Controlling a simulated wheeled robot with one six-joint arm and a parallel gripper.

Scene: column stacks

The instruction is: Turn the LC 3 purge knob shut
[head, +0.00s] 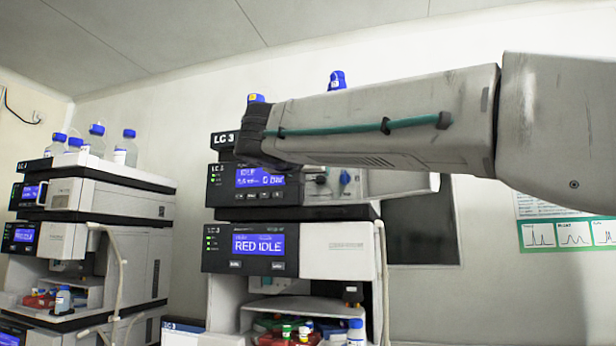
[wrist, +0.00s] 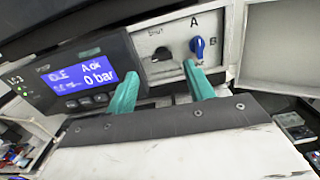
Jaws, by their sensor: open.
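The LC 3 pump module (head: 230,196) has a blue display reading IDLE and 0 bar. To the right of its display, the wrist view shows a black purge knob (wrist: 161,54) below a label that seems to read SHUT. The knob's exact angle is hard to tell. In the head view the dark knob (head: 321,180) shows just below my arm. My gripper (wrist: 159,72) is open and empty. Its two teal fingers point at the panel, spread left and right of the black knob and slightly below it. Contact is not visible. In the head view the fingers are hidden.
A blue selector knob (wrist: 197,47) marked A and B sits right of the black knob, close to my right finger. An open white door (wrist: 285,45) stands farther right. Bottles with blue caps (head: 337,80) stand on top. Another stack (head: 100,200) is at left.

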